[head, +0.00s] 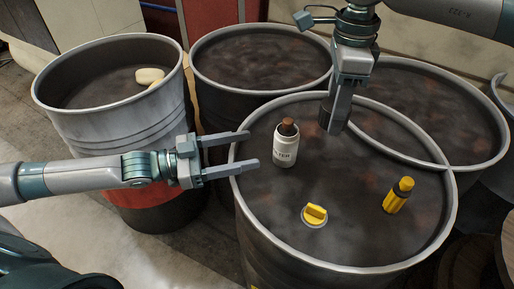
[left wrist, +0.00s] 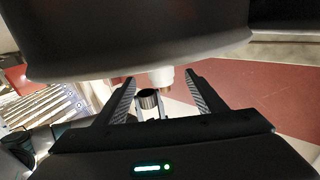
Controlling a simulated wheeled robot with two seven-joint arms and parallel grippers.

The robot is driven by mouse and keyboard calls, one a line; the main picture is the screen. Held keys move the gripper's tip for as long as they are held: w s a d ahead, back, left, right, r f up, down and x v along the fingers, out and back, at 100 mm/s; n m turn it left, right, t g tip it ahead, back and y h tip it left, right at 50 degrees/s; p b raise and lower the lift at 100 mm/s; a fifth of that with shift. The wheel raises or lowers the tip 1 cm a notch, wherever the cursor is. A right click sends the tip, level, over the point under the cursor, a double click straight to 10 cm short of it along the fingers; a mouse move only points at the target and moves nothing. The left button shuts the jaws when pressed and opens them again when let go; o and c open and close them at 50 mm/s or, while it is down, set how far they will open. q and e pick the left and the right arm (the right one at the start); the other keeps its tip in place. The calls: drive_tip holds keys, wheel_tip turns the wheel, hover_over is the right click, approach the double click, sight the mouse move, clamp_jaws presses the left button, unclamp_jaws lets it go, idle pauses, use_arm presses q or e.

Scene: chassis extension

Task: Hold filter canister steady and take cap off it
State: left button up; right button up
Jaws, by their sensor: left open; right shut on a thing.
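The filter canister (head: 285,152), a white bottle with a dark label and a brown neck, stands upright on the front drum's lid. Part of it shows in the left wrist view (left wrist: 160,77). My right gripper (head: 335,112), to the right of the canister, is shut on a dark ribbed cap (head: 328,123). The cap is apart from the canister and also shows in the left wrist view (left wrist: 148,98). My left gripper (head: 248,151) is open and empty, left of the canister, with its fingers pointing toward it and not around it.
A yellow knob (head: 314,215) and a yellow-and-black cylinder (head: 398,195) are on the same drum top (head: 355,245). Other drums stand behind, and a grey drum (head: 115,113) at left holds a pale object (head: 150,76). The raised rim surrounds the working surface.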

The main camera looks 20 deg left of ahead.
use_arm(q)
drive_tip(key=shift+s+a, duration=0.35)
drive_tip(key=shift+a, duration=0.15)
use_arm(e)
drive_tip(key=shift+f, duration=0.1)
use_arm(q)
drive_tip(key=shift+w, duration=0.1)
idle(0.3)
